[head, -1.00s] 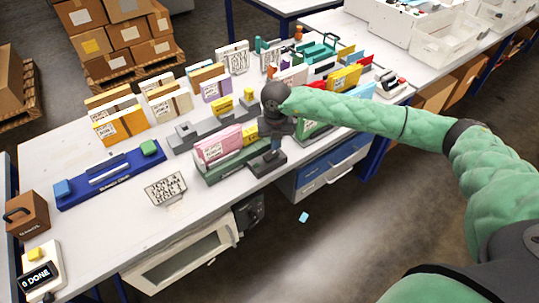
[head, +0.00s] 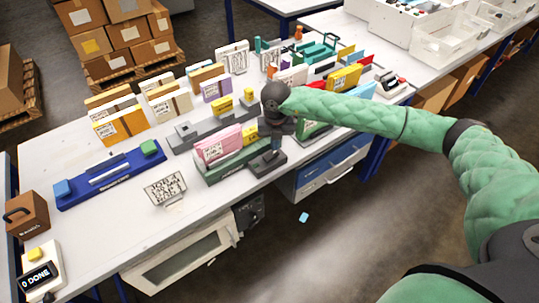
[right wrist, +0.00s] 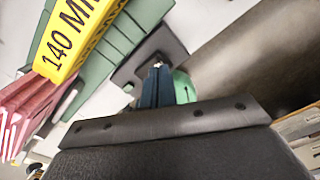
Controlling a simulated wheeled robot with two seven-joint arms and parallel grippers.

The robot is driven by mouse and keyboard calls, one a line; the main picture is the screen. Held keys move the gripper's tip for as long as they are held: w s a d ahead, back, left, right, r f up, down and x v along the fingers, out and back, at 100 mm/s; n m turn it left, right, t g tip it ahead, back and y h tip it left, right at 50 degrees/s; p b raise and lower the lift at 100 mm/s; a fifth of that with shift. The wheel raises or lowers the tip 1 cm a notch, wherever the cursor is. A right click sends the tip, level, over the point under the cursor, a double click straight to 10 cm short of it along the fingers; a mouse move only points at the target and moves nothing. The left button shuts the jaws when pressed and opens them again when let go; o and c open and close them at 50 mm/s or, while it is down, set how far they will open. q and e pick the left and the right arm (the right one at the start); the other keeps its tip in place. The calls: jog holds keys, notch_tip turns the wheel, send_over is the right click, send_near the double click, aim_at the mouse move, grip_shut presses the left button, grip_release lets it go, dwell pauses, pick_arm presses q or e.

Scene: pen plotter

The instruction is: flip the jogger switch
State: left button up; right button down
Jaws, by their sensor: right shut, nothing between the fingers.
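A grey-green machine (head: 236,166) holds a pink stack (head: 218,147) and a yellow block (head: 249,136), which reads 140 MM in the right wrist view (right wrist: 75,35). At its right end is a dark grey box (head: 268,165), also in the right wrist view (right wrist: 146,55). I cannot read a label naming the jogger, and no switch lever shows clearly. My right gripper (head: 276,147) points down just above this box, shut and empty. Its dark blue fingers (right wrist: 157,80) overlap the box in the right wrist view, so contact is unclear. My left gripper is out of view.
A blue rail unit (head: 110,177) and a grey stepped unit (head: 200,130) stand on the white table. Several upright card stacks line the back. A printed sign (head: 166,188) stands in front. The table's front edge is close to the box.

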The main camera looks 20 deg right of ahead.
jog(key=shift+f+b, duration=0.8)
jog(key=shift+f, duration=0.2)
dwell(0.7)
jog(key=shift+r, duration=0.15)
jog(key=shift+r+p, duration=0.95)
jog(key=shift+r, duration=2.4)
